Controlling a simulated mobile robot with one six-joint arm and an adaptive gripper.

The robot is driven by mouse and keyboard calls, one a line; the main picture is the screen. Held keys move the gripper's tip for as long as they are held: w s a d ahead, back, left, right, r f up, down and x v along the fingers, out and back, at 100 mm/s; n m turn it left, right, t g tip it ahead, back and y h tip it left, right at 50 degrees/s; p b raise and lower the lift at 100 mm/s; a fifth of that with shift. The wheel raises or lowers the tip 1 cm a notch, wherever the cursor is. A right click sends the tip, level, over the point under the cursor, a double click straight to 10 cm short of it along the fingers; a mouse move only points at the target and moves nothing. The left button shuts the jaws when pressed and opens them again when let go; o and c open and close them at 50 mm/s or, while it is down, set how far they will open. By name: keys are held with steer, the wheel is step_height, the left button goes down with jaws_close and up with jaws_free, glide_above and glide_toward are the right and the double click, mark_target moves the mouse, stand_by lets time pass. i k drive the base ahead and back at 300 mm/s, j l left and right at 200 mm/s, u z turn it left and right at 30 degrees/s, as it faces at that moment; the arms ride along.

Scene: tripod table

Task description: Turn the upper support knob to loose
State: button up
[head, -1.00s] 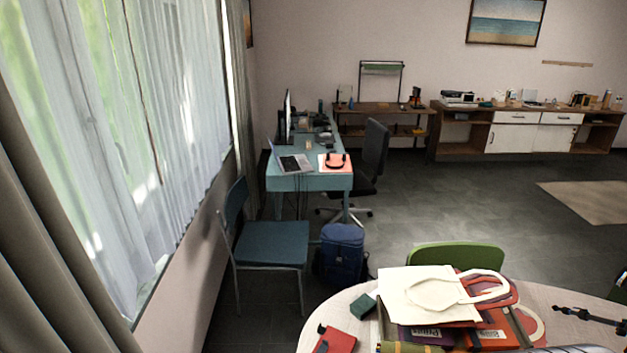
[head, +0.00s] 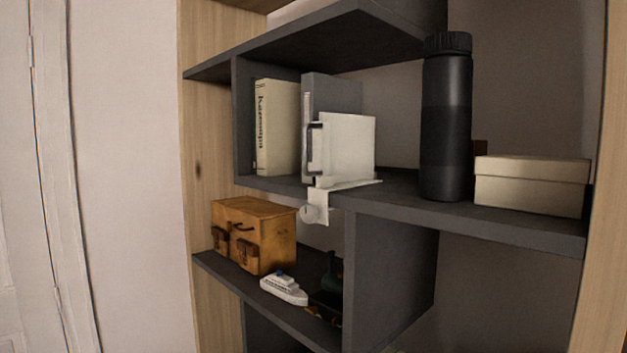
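A white support (head: 346,150) stands on the dark upper shelf board and clamps over its front edge. Its upright plate is next to a grey book or binder (head: 330,92), and a cream book (head: 276,126) stands further left. A small round whitish knob (head: 307,213) sits on the clamp part, just below the board's front edge. The knob is small here, and I cannot tell its turn position. No other support of this kind shows. My gripper is not in view.
A tall black bottle (head: 446,120) and a cream box (head: 531,186) stand right of the support. A brown case (head: 254,235), a white toy boat (head: 284,289) and a dark object (head: 328,292) are on the shelf below. A wooden side panel (head: 203,170) borders the left.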

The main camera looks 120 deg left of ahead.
mark_target(308, 213)
steer(key=u, duration=3.75)
